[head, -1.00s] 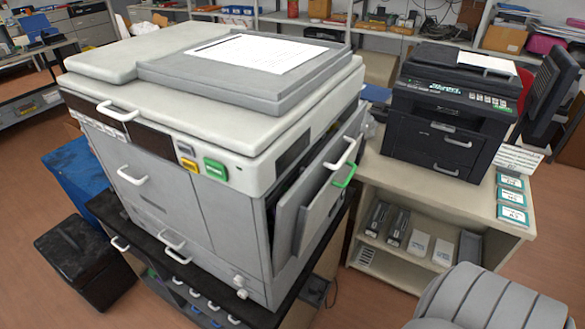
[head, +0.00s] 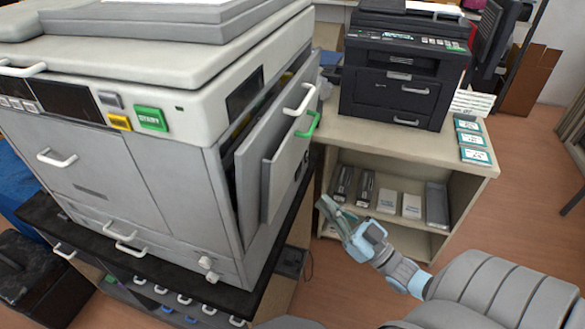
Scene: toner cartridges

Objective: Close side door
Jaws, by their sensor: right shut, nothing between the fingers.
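The large grey copier (head: 165,185) fills the left of the head view. Its side door (head: 285,165) on the right side stands partly open, tilted outward at the top, with a dark gap behind it. The door carries a white handle (head: 303,99) and a green handle (head: 309,125). My right gripper (head: 333,207) is shut and empty, to the right of and below the door, apart from it and in front of the shelf unit. My left gripper is not in view.
A black printer (head: 404,88) stands on a beige shelf unit (head: 440,156) at the right, with toner cartridges (head: 353,187) and boxes on its lower shelf. Several small teal-edged boxes (head: 474,148) lie on its top. The copier rests on a dark stand (head: 245,298).

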